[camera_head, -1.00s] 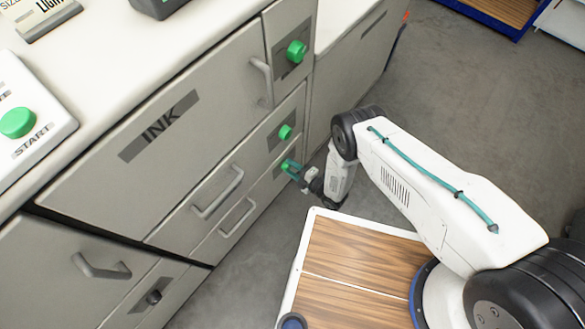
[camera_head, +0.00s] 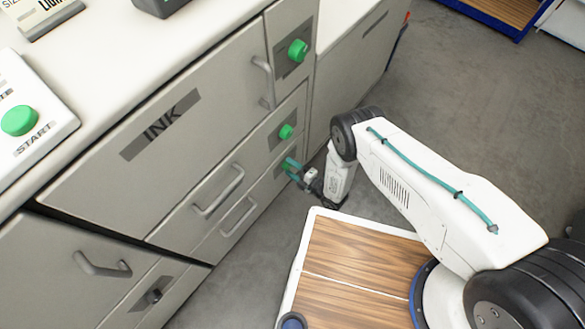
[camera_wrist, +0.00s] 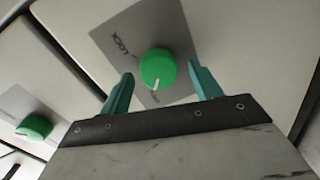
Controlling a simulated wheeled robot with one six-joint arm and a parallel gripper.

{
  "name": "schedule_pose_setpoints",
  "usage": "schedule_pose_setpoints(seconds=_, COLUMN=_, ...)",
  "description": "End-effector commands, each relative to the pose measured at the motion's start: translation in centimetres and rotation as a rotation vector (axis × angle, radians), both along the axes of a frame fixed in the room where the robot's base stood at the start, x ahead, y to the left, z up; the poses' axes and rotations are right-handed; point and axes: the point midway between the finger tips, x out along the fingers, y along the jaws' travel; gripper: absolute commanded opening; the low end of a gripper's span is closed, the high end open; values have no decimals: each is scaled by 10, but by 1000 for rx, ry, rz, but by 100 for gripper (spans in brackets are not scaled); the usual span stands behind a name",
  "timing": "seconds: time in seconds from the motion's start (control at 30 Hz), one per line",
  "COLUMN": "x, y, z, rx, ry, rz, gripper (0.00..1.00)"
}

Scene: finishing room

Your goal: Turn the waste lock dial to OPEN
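In the wrist view a round green dial (camera_wrist: 157,68) sits on a grey plate (camera_wrist: 118,32) with the word LOCK at its upper left. Its white pointer mark faces the bottom of the picture, away from LOCK; no OPEN label is readable. My gripper (camera_wrist: 160,70) is open, one teal finger on each side of the dial with a visible gap. In the head view my gripper (camera_head: 293,165) is at the lowest green dial (camera_head: 284,168) on the drawer front, partly hiding it. No WASTE label is readable.
Another green dial (camera_head: 286,131) is just above, and a third (camera_head: 297,50) is higher. The INK panel (camera_head: 160,125) and drawer handles (camera_head: 219,191) project to the left. A black knob (camera_head: 154,296) is at lower left. Grey floor (camera_head: 460,105) is open at the right.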

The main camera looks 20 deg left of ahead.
Motion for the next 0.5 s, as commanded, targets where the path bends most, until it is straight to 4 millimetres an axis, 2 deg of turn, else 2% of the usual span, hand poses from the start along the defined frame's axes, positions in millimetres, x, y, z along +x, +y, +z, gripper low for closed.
schedule_pose_setpoints(seconds=0.27, x=1, y=-5, z=1, rx=0, ry=0, rz=-5, gripper=64)
schedule_pose_setpoints(seconds=0.5, x=-15, y=-39, z=4, rx=0, ry=3, rz=-6, gripper=64)
